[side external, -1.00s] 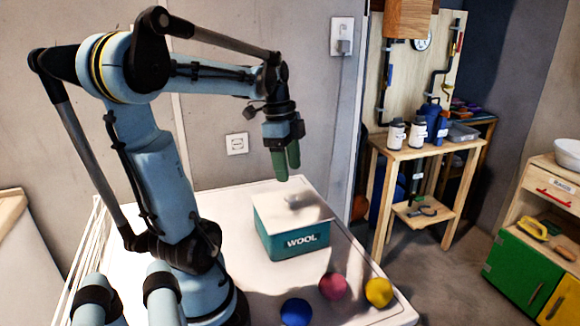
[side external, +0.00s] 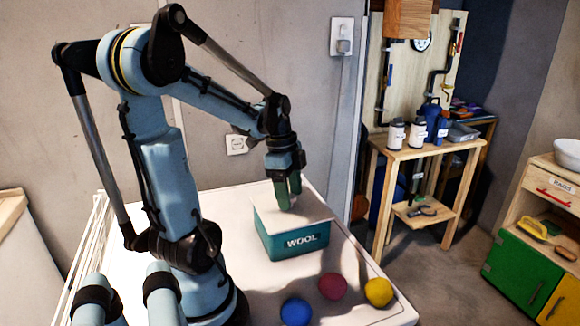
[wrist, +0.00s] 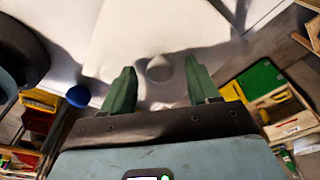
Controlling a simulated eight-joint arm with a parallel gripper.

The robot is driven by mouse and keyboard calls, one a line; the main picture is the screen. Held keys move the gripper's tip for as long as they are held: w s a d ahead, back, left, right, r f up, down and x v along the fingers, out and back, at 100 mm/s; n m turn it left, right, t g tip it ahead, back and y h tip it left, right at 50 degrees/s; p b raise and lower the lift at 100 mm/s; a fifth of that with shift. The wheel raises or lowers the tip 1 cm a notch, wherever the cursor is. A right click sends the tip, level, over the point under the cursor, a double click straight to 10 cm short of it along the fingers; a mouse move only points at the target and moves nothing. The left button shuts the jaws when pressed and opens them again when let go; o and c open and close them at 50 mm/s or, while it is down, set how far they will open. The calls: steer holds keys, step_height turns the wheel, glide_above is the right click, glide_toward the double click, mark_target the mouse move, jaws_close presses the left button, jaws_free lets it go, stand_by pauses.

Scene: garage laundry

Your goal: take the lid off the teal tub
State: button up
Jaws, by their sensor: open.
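The teal tub (side external: 282,243), labelled WOOL, stands on the white table with its pale lid (side external: 310,217) on top. In the wrist view the lid (wrist: 140,35) fills the upper middle, and its round knob (wrist: 159,69) shows between my two green fingers. My gripper (side external: 288,203) points down over the lid, close to its top, and is open in the wrist view (wrist: 158,85) with a finger on either side of the knob. In the side view the fingers mostly hide the knob. I cannot tell whether they touch the lid.
Blue (side external: 296,311), pink (side external: 332,286) and yellow (side external: 378,292) balls lie on the white table (side external: 350,262) in front of the tub. The wall with a socket (side external: 237,144) is behind. A wooden bench (side external: 420,150) stands off to the right.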

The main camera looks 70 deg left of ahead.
jaws_close()
steer(key=shift+r, duration=0.1)
stand_by(0.4)
